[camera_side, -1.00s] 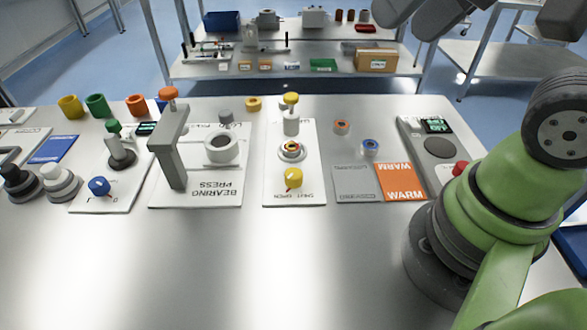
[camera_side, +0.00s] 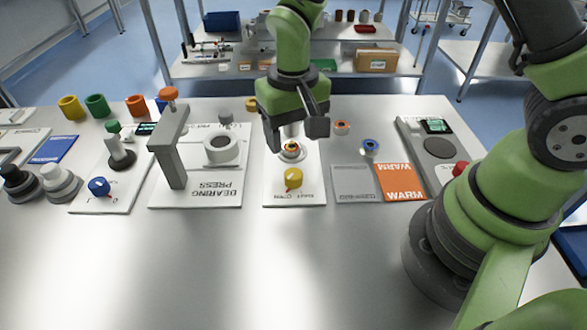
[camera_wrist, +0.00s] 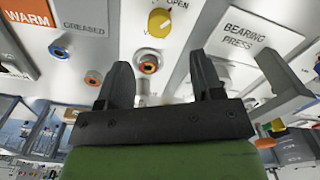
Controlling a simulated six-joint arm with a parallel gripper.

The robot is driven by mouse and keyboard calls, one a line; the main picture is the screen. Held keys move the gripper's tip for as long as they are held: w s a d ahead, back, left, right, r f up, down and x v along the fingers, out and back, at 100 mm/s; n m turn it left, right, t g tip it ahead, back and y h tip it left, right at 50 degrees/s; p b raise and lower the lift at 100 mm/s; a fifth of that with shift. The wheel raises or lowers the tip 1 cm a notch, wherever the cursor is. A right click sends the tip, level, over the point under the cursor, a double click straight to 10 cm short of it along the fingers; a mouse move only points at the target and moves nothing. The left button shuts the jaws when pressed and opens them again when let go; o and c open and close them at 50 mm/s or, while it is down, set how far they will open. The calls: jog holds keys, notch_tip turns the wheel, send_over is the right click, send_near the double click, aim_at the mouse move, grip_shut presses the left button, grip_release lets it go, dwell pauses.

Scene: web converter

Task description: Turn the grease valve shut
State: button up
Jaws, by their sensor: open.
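The yellow grease valve knob (camera_side: 293,178) stands on the front part of a white panel (camera_side: 310,190). It also shows at the top of the wrist view (camera_wrist: 160,22), with a small red mark on the side toward the word OPEN. Behind it on the panel, a ring with an orange centre (camera_side: 291,149) sits in a round metal seat; the wrist view shows it too (camera_wrist: 148,66). My gripper (camera_side: 296,134) is open and empty above the rear of the panel, behind the knob and apart from it. It hides the post behind the ring.
The bearing press (camera_side: 172,150) stands left of the panel. Right of it are a grey pad (camera_side: 357,184), an orange WARM pad (camera_side: 401,182), and two small rings, one orange (camera_side: 341,127) and one blue (camera_side: 370,146). The table's front is clear.

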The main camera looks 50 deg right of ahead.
aim_at(294, 173)
notch_tip(294, 173, down, 9)
jog(key=shift+r, duration=0.15)
jog(key=c, duration=0.9)
